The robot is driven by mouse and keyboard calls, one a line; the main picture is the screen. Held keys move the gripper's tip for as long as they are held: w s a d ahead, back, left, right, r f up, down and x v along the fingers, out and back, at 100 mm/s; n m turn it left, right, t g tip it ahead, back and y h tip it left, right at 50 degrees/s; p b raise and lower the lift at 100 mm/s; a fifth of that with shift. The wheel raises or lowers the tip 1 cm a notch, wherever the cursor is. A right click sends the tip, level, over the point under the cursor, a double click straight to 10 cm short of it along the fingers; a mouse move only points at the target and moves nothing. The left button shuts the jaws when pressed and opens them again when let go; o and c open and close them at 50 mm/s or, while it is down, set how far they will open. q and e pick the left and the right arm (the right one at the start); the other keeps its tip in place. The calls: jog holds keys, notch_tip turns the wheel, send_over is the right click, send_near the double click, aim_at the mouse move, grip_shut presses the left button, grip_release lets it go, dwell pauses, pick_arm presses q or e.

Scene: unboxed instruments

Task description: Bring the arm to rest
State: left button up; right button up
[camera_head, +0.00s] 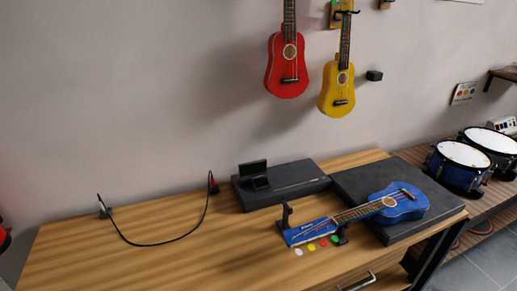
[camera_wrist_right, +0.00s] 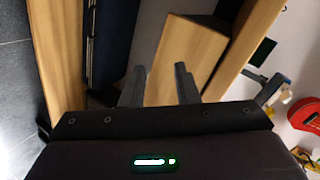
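My right gripper (camera_wrist_right: 160,84) shows in the right wrist view. Its two dark fingers stand apart with nothing between them. Wooden surfaces lie beyond the fingers, and I see no contact with them. Neither of my arms shows in the head view, and my left gripper is in no view.
A black case (camera_head: 290,183) and a thin black cable (camera_head: 160,243) lie on the table. A red ukulele (camera_head: 287,70) and a yellow ukulele (camera_head: 337,92) hang on the wall. Blue drums (camera_head: 460,158) stand at right. The table's left part is mostly clear.

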jog(key=s+f+n+g+h, duration=0.2)
jog(key=s+f+n+g, duration=0.3)
jog(key=s+f, duration=1)
jog(key=s+d+f+n+g, duration=0.1)
jog(key=s+f+n+g, duration=0.1)
jog(key=s, duration=0.5)
jog(key=s+d+f+n+g+h, duration=0.1)
jog(key=s+d+f+n+g, duration=0.1)
jog(key=s, duration=0.4)
jog(key=s+d+f+n+g+h, duration=0.1)
jog(key=s+d+f+n+g, duration=0.1)
jog(key=s, duration=0.5)
jog(key=shift+s+f+n, duration=0.3)
jog(key=shift+f+n, duration=0.3)
jog(key=shift+f, duration=0.25)
jog(key=shift+w, duration=0.1)
